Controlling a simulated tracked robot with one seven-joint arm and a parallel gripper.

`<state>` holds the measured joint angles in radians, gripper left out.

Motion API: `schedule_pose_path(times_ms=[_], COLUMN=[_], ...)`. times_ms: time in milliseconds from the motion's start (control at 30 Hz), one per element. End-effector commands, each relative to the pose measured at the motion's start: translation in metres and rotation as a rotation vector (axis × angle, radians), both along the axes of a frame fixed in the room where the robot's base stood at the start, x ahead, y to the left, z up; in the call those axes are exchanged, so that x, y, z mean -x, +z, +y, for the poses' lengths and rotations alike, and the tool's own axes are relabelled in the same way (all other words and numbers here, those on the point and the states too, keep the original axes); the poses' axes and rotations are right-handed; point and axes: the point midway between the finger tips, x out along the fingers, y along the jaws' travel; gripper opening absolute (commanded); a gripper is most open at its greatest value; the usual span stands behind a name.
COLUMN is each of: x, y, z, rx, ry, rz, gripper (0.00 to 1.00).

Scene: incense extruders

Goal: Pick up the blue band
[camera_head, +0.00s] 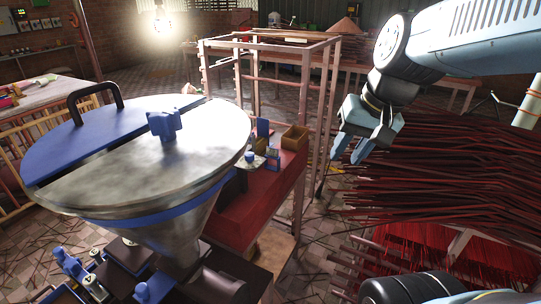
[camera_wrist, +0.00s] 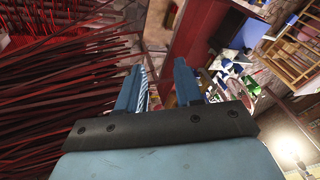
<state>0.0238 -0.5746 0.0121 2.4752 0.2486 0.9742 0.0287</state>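My gripper (camera_head: 347,150) hangs in the air right of the red machine bench, with its two fingers pointing down. In the wrist view my gripper (camera_wrist: 157,80) shows its fingers apart, with nothing clearly held between them. No loose blue band can be made out for certain. A blue strip (camera_head: 150,218) runs around the metal hopper (camera_head: 205,135) below its rim. Small blue parts (camera_head: 262,128) stand on the red bench (camera_head: 262,195), apart from my gripper and to its left. I cannot tell whether any of these is the band.
A wooden frame (camera_head: 330,85) stands behind the bench, close to my gripper. A table (camera_head: 45,95) is at the far left. Patches of tiled floor (camera_head: 335,215) are open between.

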Motion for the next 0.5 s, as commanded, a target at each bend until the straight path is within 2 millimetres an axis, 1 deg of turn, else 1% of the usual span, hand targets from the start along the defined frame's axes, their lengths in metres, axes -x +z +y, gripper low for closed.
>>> schedule_pose_path(times_ms=[33, 100, 367, 500], x=[-0.005, -0.012, -0.040, -0.059], y=[-0.007, -0.013, -0.034, -0.043], z=[0.006, 0.015, 0.050, 0.066], rx=[-0.045, -0.112, -0.362, -0.497], ry=[-0.022, -0.053, -0.179, -0.255], rz=[0.048, 0.108, 0.325, 0.434], gripper=[0.35, 0.35, 0.35, 0.35])
